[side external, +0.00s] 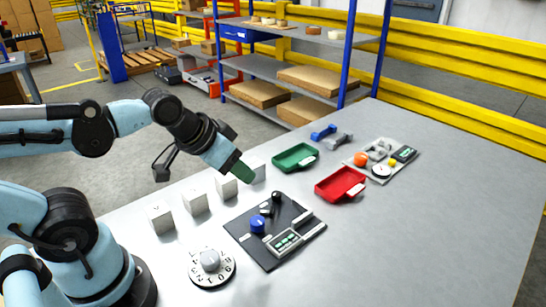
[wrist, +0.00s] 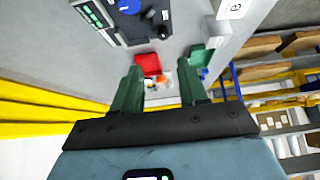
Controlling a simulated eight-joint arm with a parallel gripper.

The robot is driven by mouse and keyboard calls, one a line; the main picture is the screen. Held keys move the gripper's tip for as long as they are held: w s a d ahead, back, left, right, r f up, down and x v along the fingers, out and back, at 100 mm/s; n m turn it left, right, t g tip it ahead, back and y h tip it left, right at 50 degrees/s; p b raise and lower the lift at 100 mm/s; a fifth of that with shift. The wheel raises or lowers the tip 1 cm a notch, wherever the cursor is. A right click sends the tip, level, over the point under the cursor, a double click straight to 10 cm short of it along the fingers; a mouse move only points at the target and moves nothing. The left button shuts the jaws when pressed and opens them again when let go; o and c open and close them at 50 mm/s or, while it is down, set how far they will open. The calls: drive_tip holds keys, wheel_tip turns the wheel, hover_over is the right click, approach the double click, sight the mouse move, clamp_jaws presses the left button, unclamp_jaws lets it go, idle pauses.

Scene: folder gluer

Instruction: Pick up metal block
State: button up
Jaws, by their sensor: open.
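Several pale grey cubes stand in a row on the table's left side, with a near one (side external: 160,217), then others (side external: 195,202) and (side external: 227,188) further back. The farthest cube (side external: 257,168) is partly hidden behind my gripper. I cannot tell which is the metal block. My gripper (side external: 243,172) is above the far end of the row, tilted, its green fingers apart with nothing between them. In the wrist view the open fingers (wrist: 157,82) point toward the trays, and one cube with a dark mark (wrist: 233,8) shows at the top right, outside the fingers.
A black panel (side external: 250,241) with a blue knob lies right of the cubes, and a white numbered dial (side external: 212,268) sits nearer. A green tray (side external: 294,158), a red tray (side external: 340,185) and blue-grey dumbbell-like items (side external: 324,132) lie beyond. The table's right side is clear.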

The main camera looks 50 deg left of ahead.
drive_tip(key=o, duration=0.7)
drive_tip(key=shift+w, duration=0.1)
drive_tip(key=g, duration=0.7)
hover_over(254, 162)
drive_tip(key=shift+f, duration=5.85)
